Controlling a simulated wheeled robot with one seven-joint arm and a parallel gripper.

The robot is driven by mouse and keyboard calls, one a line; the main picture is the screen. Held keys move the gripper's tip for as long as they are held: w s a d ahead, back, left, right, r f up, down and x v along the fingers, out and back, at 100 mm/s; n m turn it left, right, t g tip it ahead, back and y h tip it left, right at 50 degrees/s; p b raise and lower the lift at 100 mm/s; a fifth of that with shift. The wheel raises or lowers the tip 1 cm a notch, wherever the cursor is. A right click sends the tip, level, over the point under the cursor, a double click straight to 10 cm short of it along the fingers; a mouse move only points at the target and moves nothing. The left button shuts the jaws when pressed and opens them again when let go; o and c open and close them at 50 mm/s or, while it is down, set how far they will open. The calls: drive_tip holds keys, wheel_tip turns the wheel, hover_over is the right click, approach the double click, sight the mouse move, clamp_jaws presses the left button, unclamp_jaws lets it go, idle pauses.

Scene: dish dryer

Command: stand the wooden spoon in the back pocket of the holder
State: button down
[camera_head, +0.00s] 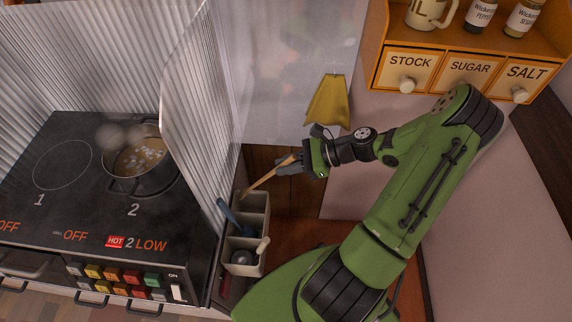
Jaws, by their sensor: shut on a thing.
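The wooden spoon (268,178) is a thin, light-brown stick, tilted down to the left from my gripper (283,168). My gripper is shut on it near its upper right end. The spoon's lower left end appears over the back edge of the holder; I cannot tell whether it is inside the back pocket. The holder (262,212) is a beige box with pockets in a row from back to front, standing right of the stove. A blue-handled utensil (227,213) leans out on its left side.
A corrugated metal screen (199,110) rises just left of the holder. A steaming pot (142,160) stands on the stove (70,200). A yellow cloth (328,103) hangs behind my gripper. A wooden spice shelf (375,60) is at the upper right.

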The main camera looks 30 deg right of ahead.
wheel_tip(320, 180, down, 13)
drive_tip(key=b, duration=0.5)
drive_tip(key=shift+f, duration=0.15)
idle(0.4)
drive_tip(key=c, duration=1)
unclamp_jaws()
